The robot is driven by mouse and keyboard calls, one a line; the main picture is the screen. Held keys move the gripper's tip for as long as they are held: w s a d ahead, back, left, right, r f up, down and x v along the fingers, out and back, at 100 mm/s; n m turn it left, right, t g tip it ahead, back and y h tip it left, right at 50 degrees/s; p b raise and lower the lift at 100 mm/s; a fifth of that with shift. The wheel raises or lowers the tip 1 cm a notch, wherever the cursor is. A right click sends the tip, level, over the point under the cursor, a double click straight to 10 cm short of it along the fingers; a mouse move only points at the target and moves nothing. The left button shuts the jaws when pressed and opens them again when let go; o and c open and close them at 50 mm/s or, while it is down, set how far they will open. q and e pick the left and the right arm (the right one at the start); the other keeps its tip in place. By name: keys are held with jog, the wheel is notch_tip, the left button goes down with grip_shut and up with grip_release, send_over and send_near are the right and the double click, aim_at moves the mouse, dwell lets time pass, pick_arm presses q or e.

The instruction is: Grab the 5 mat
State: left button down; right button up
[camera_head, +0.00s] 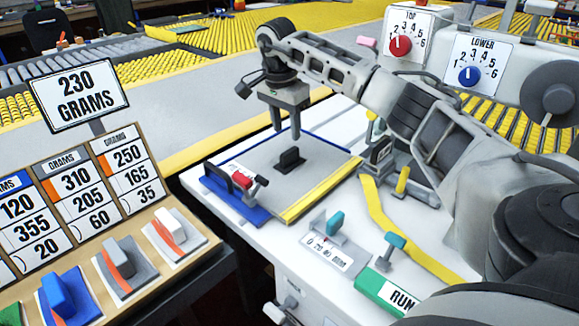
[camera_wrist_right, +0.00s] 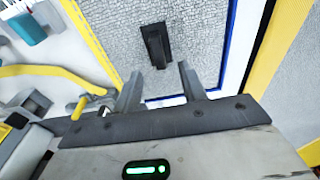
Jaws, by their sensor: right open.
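A grey textured mat (camera_head: 318,165) lies on the white machine table, with a yellow strip along its near right edge and blue along its far edge. I cannot see a number 5 on it. A black block-like handle (camera_head: 290,159) stands on the mat. My right gripper (camera_head: 286,134) is above the mat, beyond the handle, with its fingers pointing down. In the right wrist view the fingers (camera_wrist_right: 161,80) are apart and empty, and the black handle (camera_wrist_right: 155,44) lies ahead of them, not between them. My left gripper is out of view.
A blue clamp with a red lever (camera_head: 240,180) sits at the mat's left edge. A teal lever (camera_head: 335,222) and green RUN switch (camera_head: 390,290) are in front. Red and blue dials (camera_head: 400,45) are at the back right. A 230 GRAMS sign (camera_head: 80,94) stands left.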

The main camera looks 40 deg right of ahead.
aim_at(290, 150)
jog(key=f, duration=0.5)
jog(key=d+f, duration=0.1)
jog(key=f, duration=0.2)
jog(key=shift+s, duration=0.15)
grip_shut()
